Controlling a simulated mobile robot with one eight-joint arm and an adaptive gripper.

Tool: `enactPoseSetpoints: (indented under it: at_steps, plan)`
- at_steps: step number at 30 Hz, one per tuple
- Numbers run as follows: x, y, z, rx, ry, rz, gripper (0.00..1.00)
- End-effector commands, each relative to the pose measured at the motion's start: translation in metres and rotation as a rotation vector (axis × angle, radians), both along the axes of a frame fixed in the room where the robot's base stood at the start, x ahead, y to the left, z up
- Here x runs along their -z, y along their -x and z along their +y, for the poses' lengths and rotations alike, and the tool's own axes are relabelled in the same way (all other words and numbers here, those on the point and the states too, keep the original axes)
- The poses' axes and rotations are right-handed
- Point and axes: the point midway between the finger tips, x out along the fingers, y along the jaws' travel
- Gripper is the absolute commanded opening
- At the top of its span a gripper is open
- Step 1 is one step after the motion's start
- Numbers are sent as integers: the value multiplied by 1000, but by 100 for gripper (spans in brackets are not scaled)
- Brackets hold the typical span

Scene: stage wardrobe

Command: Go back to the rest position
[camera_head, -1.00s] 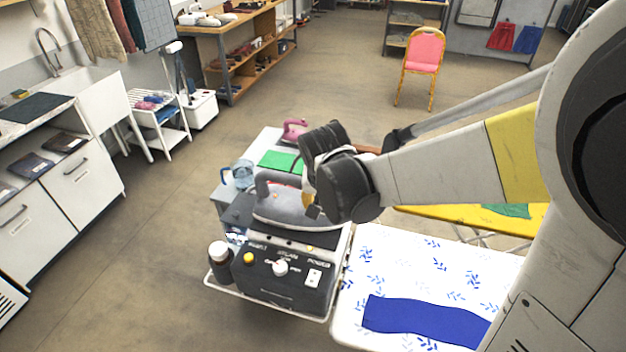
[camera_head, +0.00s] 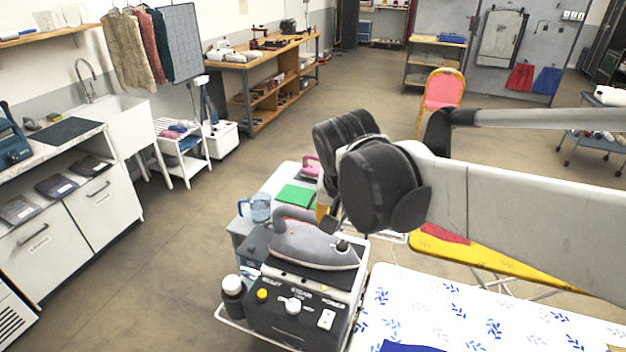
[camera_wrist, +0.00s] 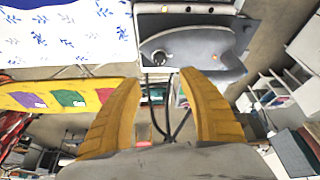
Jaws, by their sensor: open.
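My gripper shows in the wrist view as two yellow fingers (camera_wrist: 162,105), spread apart with nothing between them. Beyond the fingertips in that view is a grey iron (camera_wrist: 190,45). In the head view the iron (camera_head: 315,247) rests on the steam station (camera_head: 290,315), which has a yellow knob, a white knob and a switch. My arm reaches in from the right, and its dark wrist joints are above and behind the iron. Most of my gripper is hidden behind them there. The gripper is apart from the iron.
A patterned ironing board (camera_head: 450,318) with a blue cloth (camera_head: 410,347) is at the front right. A yellow ironing board (camera_head: 490,262) stands behind it. A blue jug (camera_head: 260,208) and green cloth (camera_head: 296,196) are behind the iron. Floor at the left (camera_head: 150,260) is clear.

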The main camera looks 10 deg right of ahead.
Motion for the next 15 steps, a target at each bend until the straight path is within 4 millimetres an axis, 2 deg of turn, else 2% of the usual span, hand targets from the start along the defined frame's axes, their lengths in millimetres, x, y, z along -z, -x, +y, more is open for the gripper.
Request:
enactPoseSetpoints:
  at_steps: [4, 7, 15]
  plan:
    - [3, 3, -1, -7, -2, -3, 49]
    - [17, 17, -5, -47, -4, -20, 49]
    - [91, 87, -18, -272, 7, -141, 49]
